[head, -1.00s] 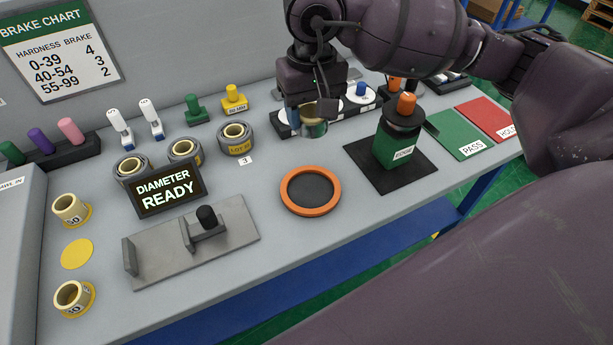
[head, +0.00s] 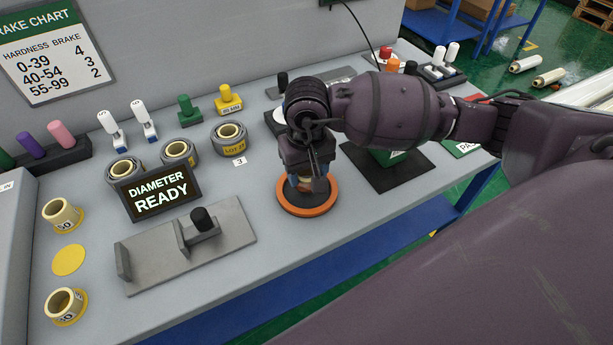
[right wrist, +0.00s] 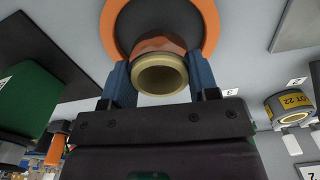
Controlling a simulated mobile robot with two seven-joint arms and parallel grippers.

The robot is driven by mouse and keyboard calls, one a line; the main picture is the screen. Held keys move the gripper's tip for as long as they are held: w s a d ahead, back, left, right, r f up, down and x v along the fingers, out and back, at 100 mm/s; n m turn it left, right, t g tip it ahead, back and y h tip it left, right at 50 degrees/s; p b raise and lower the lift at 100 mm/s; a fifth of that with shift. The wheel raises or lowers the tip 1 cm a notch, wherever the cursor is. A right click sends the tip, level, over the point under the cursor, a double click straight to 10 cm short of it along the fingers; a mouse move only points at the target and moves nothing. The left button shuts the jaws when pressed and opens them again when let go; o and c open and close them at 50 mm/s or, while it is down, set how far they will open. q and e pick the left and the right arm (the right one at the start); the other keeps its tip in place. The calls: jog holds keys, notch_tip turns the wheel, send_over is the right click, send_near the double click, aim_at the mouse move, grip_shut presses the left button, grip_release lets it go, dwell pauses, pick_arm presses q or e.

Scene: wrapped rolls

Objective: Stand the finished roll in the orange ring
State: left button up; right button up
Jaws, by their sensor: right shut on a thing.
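The orange ring (head: 305,212) lies flat on the grey bench, with a dark inside. My right gripper (head: 306,180) points down over it, shut on the finished roll (head: 305,186), which is mostly hidden by the gripper in the head view. In the right wrist view the roll (right wrist: 158,62) has a cream core and a brownish-orange wrap, held between two blue fingers. The orange ring (right wrist: 208,28) shows behind it. The roll looks about upright over the ring's inside; I cannot tell whether it touches down. My left gripper is not in view.
The "DIAMETER READY" sign (head: 159,193) and a grey fixture (head: 190,245) stand left of the ring. Several grey rolls, including one marked "LOT 22" (head: 230,139), stand behind. A black mat (head: 385,172) with a green block lies right. The bench in front of the ring is clear.

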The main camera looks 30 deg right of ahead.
jog(key=shift+f, duration=1.2)
jog(key=shift+f, duration=0.25)
jog(key=o, duration=0.9)
jog(key=shift+r, duration=0.1)
notch_tip(320, 180, up, 12)
jog(key=shift+r+p, duration=0.15)
jog(key=shift+p, duration=0.15)
